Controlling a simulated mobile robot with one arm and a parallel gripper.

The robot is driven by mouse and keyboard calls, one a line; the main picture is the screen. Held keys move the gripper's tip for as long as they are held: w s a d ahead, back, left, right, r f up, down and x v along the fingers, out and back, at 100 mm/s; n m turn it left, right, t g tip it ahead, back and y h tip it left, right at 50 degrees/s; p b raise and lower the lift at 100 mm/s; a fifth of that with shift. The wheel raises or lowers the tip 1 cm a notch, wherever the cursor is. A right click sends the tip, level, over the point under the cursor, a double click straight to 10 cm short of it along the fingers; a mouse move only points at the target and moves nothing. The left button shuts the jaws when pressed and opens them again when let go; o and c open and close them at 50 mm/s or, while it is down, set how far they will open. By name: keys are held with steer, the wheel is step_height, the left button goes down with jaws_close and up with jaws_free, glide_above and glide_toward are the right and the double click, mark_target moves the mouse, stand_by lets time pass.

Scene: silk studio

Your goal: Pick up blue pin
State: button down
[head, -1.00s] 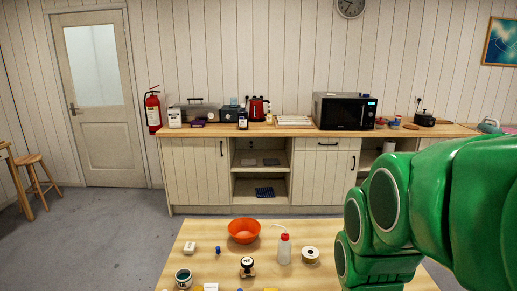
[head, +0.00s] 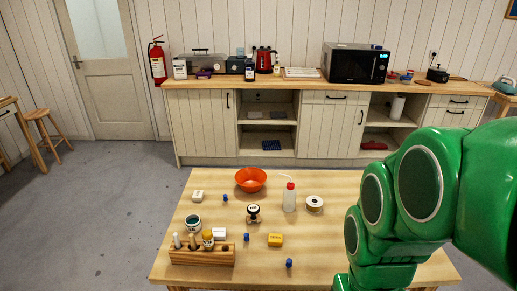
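Three small blue pieces, which look like pins, stand apart on the wooden table (head: 340,243). One blue pin (head: 225,197) is toward the back left, below the orange bowl. Another blue pin (head: 246,237) is near the middle, left of a yellow block. The third blue pin (head: 289,263) is nearest the front edge. They are too small to tell apart in detail. My green arm fills the right side and covers the table's right part. My gripper is not in the picture.
The table also holds an orange bowl (head: 251,180), a wash bottle (head: 289,198), a spool (head: 314,203), a stamp (head: 253,213), a yellow block (head: 275,240), a jar (head: 193,223) and a wooden rack (head: 202,257) with bottles. A counter (head: 270,83) stands behind, across open floor.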

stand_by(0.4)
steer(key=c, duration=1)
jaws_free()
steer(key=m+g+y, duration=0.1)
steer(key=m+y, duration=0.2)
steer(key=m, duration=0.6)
glide_above(290, 260)
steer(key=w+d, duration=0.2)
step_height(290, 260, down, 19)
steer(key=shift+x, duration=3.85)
